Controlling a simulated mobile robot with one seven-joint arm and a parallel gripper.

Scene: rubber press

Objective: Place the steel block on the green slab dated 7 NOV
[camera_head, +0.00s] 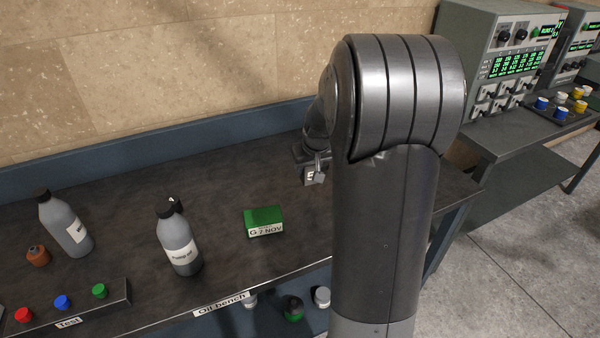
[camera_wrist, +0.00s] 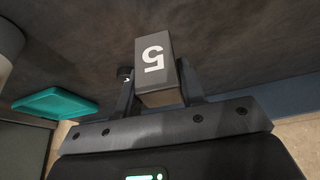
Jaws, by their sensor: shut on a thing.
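A steel block (camera_wrist: 153,56), grey with a white 5 on its face, sits between the two fingers of my gripper (camera_wrist: 157,88). In the head view my gripper (camera_head: 316,160) is partly hidden behind my own arm, and the block (camera_head: 311,177) shows at its lower end, above the bench. The green slab (camera_head: 263,215), labelled G 7 NOV, lies on the bench to the left of the block and nearer the front edge.
On the dark oil bench (camera_head: 130,190), a grey bottle (camera_head: 178,240) stands left of the slab, with another bottle (camera_head: 65,225) and a small brown thing (camera_head: 38,256) farther left. A button panel (camera_head: 70,310) lines the front left. The bench behind the slab is clear.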

